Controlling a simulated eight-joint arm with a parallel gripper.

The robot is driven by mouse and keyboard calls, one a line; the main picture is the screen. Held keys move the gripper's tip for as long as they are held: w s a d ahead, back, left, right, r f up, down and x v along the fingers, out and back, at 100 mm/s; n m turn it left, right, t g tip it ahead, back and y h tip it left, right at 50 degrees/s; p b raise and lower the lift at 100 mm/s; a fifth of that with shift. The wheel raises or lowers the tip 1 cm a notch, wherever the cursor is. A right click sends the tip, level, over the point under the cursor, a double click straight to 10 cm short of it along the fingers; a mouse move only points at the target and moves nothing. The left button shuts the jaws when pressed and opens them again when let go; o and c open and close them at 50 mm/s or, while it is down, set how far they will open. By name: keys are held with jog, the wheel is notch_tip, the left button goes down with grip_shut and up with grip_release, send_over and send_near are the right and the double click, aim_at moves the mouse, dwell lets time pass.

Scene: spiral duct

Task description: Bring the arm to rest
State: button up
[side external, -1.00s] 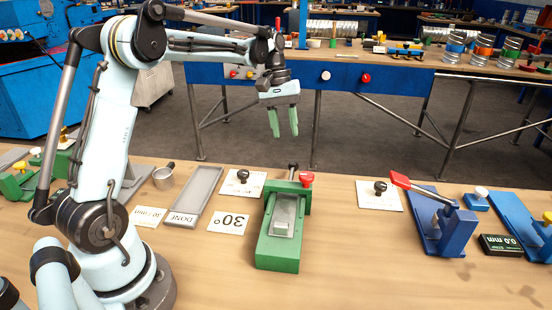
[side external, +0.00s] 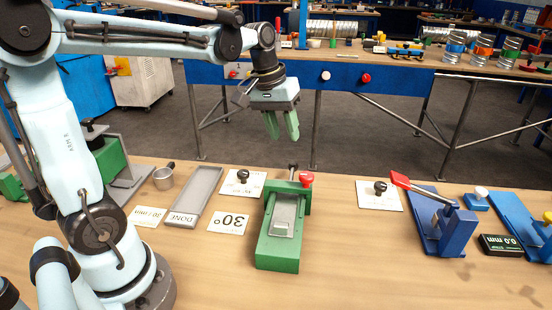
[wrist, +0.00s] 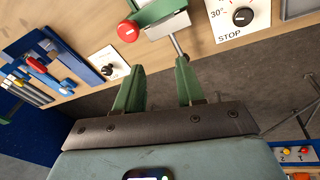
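My gripper (side external: 281,125) hangs in the air beyond the far edge of the bench, with its green fingers pointing down. In the wrist view its fingers (wrist: 160,66) stand apart with nothing between them. It touches nothing. The green fixture (side external: 276,250) stands on the bench on the near side of the gripper, with a grey metal piece (side external: 284,214) lying in it and a red knob (side external: 306,178) at its far end. Part of the fixture (wrist: 160,12) and the red knob (wrist: 127,31) also show in the wrist view.
A blue clamp with a red handle (side external: 420,188) stands right. A blue-fronted bench (side external: 390,81) stands behind.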

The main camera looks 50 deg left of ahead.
jog(key=s+d+f+m+t, duration=0.2)
jog(key=s+d, duration=0.1)
jog(key=s, duration=0.1)
jog(key=s+d+f+m+t+y, duration=0.1)
jog(key=s+d+m+t, duration=0.1)
jog(key=s, duration=0.3)
jog(key=shift+s+d+f+m+t, duration=0.3)
jog(key=shift+d+f+m, duration=0.1)
jog(key=shift+m, duration=0.3)
dwell(0.9)
